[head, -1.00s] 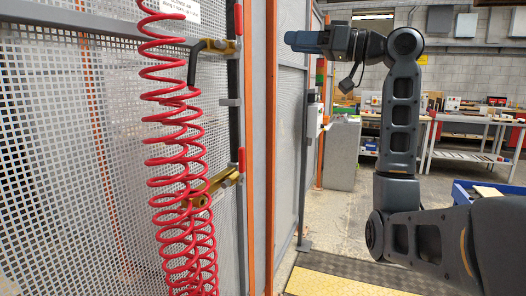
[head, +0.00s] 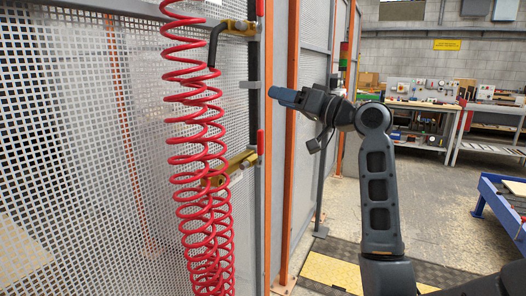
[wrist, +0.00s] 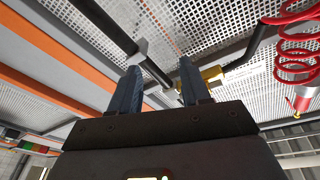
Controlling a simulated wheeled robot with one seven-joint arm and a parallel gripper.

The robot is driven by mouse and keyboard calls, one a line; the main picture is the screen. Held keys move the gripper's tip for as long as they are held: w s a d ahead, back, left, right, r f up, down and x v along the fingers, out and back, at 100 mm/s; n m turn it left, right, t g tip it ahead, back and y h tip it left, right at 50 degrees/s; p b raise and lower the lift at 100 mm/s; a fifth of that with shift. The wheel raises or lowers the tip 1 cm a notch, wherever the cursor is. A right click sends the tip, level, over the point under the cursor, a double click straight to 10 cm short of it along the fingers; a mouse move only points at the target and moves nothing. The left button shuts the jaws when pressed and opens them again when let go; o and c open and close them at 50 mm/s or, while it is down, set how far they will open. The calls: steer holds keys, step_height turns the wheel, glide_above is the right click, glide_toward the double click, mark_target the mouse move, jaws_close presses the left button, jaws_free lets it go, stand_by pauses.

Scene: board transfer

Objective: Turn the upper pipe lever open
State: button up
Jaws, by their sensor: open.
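The upper pipe lever (head: 260,8) is a red handle at the top of the head view, upright beside the dark vertical pipe and cut by the picture's edge. Its brass valve (head: 240,27) sits just left of the pipe, with a black hose (head: 214,42) bending down from it. A lower red lever (head: 261,143) and brass valve (head: 240,162) sit further down. My gripper (head: 282,96) is right of the pipe, below the upper lever, pointing left. In the wrist view my gripper (wrist: 158,70) is open and empty, with brass (wrist: 212,73) near the right finger.
A red coiled hose (head: 200,150) hangs left of the valves before a perforated panel (head: 90,130). An orange post (head: 292,150) stands just right of the pipe.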

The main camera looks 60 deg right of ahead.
steer(key=a+f+m, duration=0.1)
steer(key=a+f, duration=0.1)
steer(key=f, duration=0.2)
steer(key=w+a+f+h, duration=0.1)
steer(key=a+f, duration=0.1)
steer(key=f, duration=0.2)
steer(key=w+a+f+m, duration=0.1)
steer(key=a+f, duration=0.1)
steer(key=f, duration=0.1)
steer(key=shift+w+f+m+g+h, duration=0.25)
steer(key=shift+f+m+g+h, duration=0.05)
steer(key=shift+f+g, duration=0.1)
